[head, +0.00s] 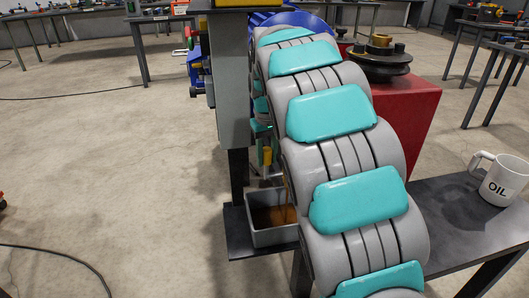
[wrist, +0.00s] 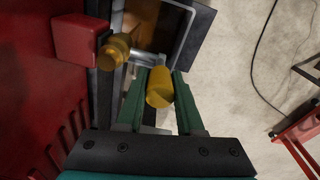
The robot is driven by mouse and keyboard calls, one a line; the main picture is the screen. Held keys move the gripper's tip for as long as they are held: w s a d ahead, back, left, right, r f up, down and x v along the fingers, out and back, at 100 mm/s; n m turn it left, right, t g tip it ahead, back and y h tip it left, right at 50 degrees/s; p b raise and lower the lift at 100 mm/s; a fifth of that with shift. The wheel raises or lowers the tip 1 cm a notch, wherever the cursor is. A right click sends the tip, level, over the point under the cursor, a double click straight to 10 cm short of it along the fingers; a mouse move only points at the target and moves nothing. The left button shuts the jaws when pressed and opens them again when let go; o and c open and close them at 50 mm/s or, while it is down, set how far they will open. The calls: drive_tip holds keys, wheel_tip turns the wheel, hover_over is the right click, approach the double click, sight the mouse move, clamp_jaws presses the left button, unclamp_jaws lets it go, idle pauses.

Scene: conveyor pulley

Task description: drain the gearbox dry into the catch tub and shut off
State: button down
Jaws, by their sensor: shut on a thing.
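The red ribbed gearbox housing (wrist: 45,120) fills the left of the wrist view, with a brass drain fitting (wrist: 113,50) on its side. My gripper (wrist: 159,74) has its green fingers around a yellow valve handle (wrist: 159,90), shut on it. In the head view the yellow handle (head: 267,155) shows beside my arm, which hides most of the gripper. The grey catch tub (head: 276,238) stands below on a dark shelf and holds brown oil. A thin brown oil stream (head: 287,190) runs down into it. The tub's wall (wrist: 187,32) also shows in the wrist view.
A white OIL mug (head: 500,180) stands on the dark bench (head: 450,215) at right, beside a dark stain. A red box with a dark pulley (head: 380,60) on top is behind my arm. Cables lie on the open floor at left.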

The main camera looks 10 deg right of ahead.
drive_tip(key=shift+w+f+g, duration=0.1)
drive_tip(key=shift+w+g, duration=0.2)
drive_tip(key=shift+g, duration=0.2)
drive_tip(key=c, duration=0.5)
unclamp_jaws()
drive_tip(key=shift+c, duration=0.2)
drive_tip(key=shift+w+r+b, duration=0.1)
drive_tip(key=shift+r+b, duration=0.25)
drive_tip(key=shift+r, duration=3.6)
drive_tip(key=s+f, duration=0.4)
drive_tip(key=s, duration=0.9)
drive_tip(key=s+a+f+m+g, duration=0.1)
drive_tip(key=s+f, duration=0.4)
drive_tip(key=s, duration=0.8)
drive_tip(key=s+f, duration=0.5)
drive_tip(key=s, duration=0.9)
drive_tip(key=shift+a+m+g, duration=0.3)
drive_tip(key=shift+m+g, duration=0.1)
